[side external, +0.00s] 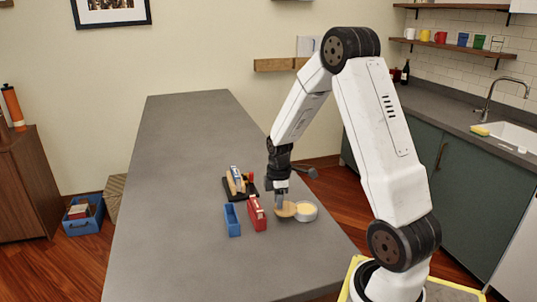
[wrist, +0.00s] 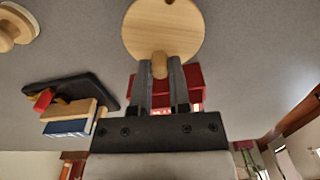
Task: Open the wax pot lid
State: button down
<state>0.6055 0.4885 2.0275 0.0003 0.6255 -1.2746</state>
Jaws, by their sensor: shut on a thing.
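The wax pot (side external: 307,211) is a small round pot with a pale rim and yellow wax showing at its top. It stands on the grey counter in the side external view. Its round wooden lid (side external: 286,210) is off the opening, just left of the pot. My gripper (side external: 281,203) is above the lid. In the wrist view my gripper (wrist: 160,90) is shut on the lid's small knob, with the lid's disc (wrist: 163,27) beyond the fingertips. I cannot tell whether the lid touches the counter or the pot.
A red box (side external: 256,214) and a blue open box (side external: 232,219) stand left of the lid. A black tray (wrist: 70,88) with small items is behind them. A pale wooden round piece (wrist: 15,28) is at the wrist view's edge. The counter's left side is clear.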

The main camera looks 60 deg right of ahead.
jog(key=shift+s+a+n, duration=0.1)
jog(key=shift+a+n, duration=0.2)
jog(key=shift+n, duration=0.5)
jog(key=c, duration=0.6)
grip_release()
jog(key=shift+r, duration=3.95)
jog(key=s+a+f+m+t, duration=0.1)
jog(key=a+m, duration=0.2)
jog(key=a, duration=0.4)
jog(key=s+a+f+m, duration=0.1)
jog(key=s+a+m, duration=0.1)
jog(key=a, duration=0.5)
jog(key=s+a+f+m+t, duration=0.1)
jog(key=a+m, duration=0.3)
jog(key=a, duration=0.4)
jog(key=shift+s+f+t, duration=0.2)
jog(key=shift+t, duration=0.1)
